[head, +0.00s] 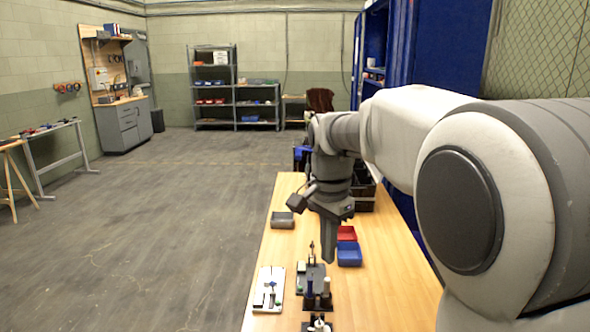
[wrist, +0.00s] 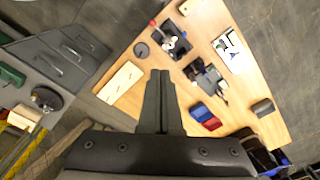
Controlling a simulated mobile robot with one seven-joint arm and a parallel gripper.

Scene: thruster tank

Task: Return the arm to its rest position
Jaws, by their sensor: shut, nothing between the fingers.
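My gripper (head: 329,250) hangs pointing down over the wooden table, with my arm reaching in from the right. In the wrist view its two fingers (wrist: 160,75) lie together, shut with nothing between them. The fingertips are above the table top, apart from the objects. My arm hides part of the table's right side and the far end in the head view.
The wooden table (head: 385,270) bears a blue bin (head: 349,254), a red bin (head: 346,233), a grey box (head: 283,220), a white board (head: 269,289) and dark fixtures (head: 316,285). A blue cabinet (head: 440,45) stands behind my arm. The floor at left is open.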

